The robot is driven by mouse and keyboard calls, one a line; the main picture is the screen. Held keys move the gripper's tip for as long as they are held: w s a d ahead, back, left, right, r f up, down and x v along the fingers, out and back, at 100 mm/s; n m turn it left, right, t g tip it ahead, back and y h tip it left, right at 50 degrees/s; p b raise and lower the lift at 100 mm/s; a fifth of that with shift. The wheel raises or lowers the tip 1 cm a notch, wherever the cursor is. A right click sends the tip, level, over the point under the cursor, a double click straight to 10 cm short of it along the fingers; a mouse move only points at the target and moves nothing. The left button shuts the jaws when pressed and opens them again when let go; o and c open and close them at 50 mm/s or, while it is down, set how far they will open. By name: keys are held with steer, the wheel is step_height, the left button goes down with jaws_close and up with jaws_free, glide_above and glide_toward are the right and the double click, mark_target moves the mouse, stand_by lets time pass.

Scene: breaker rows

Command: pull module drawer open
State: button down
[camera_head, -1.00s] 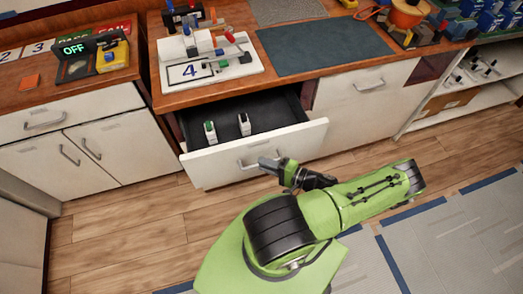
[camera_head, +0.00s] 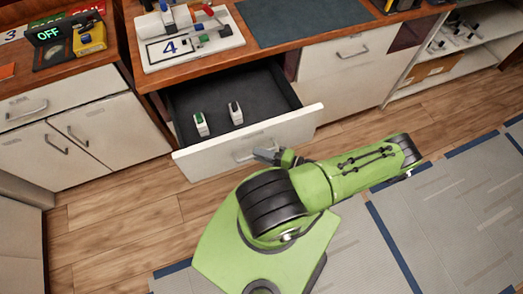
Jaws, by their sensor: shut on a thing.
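The module drawer (camera_head: 215,151) stands pulled out under the wooden counter, with its dark inside showing. Two small modules stand in it: a white one with a green top (camera_head: 201,124) and a white one with a dark top (camera_head: 236,114). The drawer's handle (camera_head: 240,156) is on its white front, partly hidden. My gripper (camera_head: 262,154) is at the handle, shut on it. My green arm (camera_head: 345,175) covers part of the gripper, so the fingertips are hard to make out.
A white board marked 4 (camera_head: 190,45) and a dark mat (camera_head: 290,20) lie on the counter. A box reading OFF (camera_head: 50,35) is on the left counter. White cabinets (camera_head: 75,135) stand left, open shelves (camera_head: 460,60) right. Wooden floor in front is clear.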

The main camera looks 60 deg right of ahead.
steer(key=c, duration=1.2)
jaws_free()
steer(key=shift+o, duration=0.2)
steer(key=b+v, duration=0.4)
steer(key=v, duration=1.1)
steer(key=shift+s+b, duration=0.35)
steer(key=shift+b, duration=0.05)
